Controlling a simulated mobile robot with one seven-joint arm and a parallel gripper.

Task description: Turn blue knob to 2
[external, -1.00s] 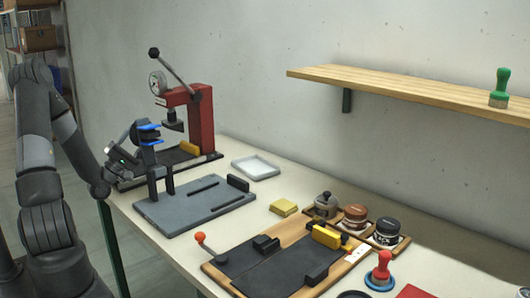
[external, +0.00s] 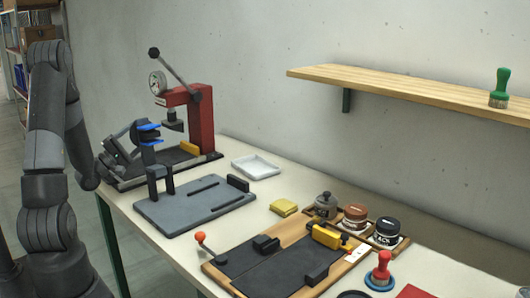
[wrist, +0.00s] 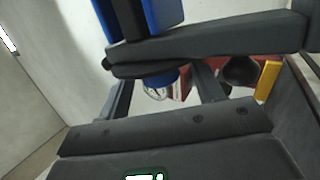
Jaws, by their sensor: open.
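My gripper (external: 150,135) has blue fingertips and is open, held in front of the red press (external: 200,118) at the table's far left end. The press has a round white gauge (external: 157,83) and a black lever. In the wrist view, a large blue pad is at the top, and a smaller blue patch (wrist: 165,77) shows beneath a dark finger bar. I cannot tell whether that patch is the blue knob or my other fingertip. No blue knob or number scale can be clearly made out. The gauge (wrist: 156,92) and the red press (wrist: 180,90) show partly behind my gripper.
A grey fixture plate (external: 195,205) with black blocks lies in front of the press. A white tray (external: 256,167) and a yellow pad (external: 284,207) are to its right. A wooden board (external: 215,262) with a red-knobbed lever and several jars stand further right.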

